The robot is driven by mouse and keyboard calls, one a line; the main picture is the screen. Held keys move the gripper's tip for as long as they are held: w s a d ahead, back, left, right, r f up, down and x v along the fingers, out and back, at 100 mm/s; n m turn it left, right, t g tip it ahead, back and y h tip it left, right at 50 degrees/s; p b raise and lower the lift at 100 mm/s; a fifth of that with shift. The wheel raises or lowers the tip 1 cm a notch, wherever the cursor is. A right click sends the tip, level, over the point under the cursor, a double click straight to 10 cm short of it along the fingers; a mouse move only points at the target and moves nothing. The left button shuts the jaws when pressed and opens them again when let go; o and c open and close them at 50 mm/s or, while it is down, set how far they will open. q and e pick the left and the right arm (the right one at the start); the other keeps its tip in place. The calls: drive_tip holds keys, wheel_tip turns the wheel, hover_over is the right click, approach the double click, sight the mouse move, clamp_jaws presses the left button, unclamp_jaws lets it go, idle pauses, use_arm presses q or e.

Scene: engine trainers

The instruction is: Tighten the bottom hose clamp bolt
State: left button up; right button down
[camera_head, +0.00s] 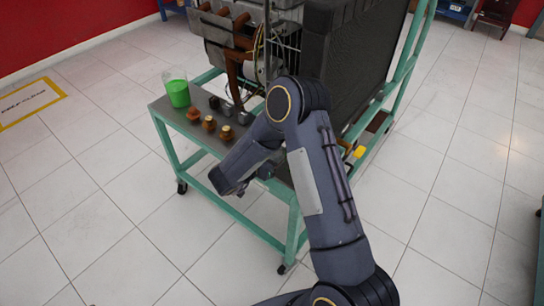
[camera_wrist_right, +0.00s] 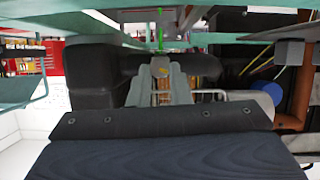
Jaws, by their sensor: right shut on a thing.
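My right gripper (camera_head: 264,171) is low at the front of the green engine stand (camera_head: 262,232), with its fingertips hard to make out in the head view. In the right wrist view, its two pale fingers (camera_wrist_right: 162,75) are shut, reaching to a thick black hose-like part (camera_wrist_right: 205,65). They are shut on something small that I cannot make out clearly. The hose clamp and its bolt cannot be picked out in either view. My left gripper is not in view.
A cup of green liquid (camera_head: 177,88) and several brown and metal parts (camera_head: 209,124) stand on the shelf. The large dark radiator (camera_head: 345,65) rises behind my arm. A yellow-ended thing (camera_head: 359,152) is at its right.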

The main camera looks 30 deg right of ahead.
drive_tip(key=shift+s+d+f+m+t+y+b, duration=0.15)
drive_tip(key=shift+m+t+b, duration=1.1)
drive_tip(key=shift+b, duration=1.3)
drive_tip(key=shift+s+f+m+t+y+b, duration=0.15)
drive_tip(key=shift+m+t+b, duration=0.55)
drive_tip(key=shift+m+b, duration=1.5)
drive_tip(key=shift+s+d+f+m+t+y+b, duration=0.2)
drive_tip(key=shift+m+t+b, duration=0.8)
drive_tip(key=shift+b, duration=1.95)
drive_tip(key=shift+a+r, duration=0.1)
drive_tip(key=shift+r, duration=0.05)
drive_tip(key=c, duration=1.3)
unclamp_jaws()
drive_tip(key=shift+c, duration=0.2)
drive_tip(key=shift+s+a, duration=0.1)
drive_tip(key=p+v, duration=0.1)
drive_tip(key=v, duration=0.6)
drive_tip(key=shift+s+a, duration=0.2)
drive_tip(key=shift+a, duration=0.05)
drive_tip(key=shift+r, duration=0.1)
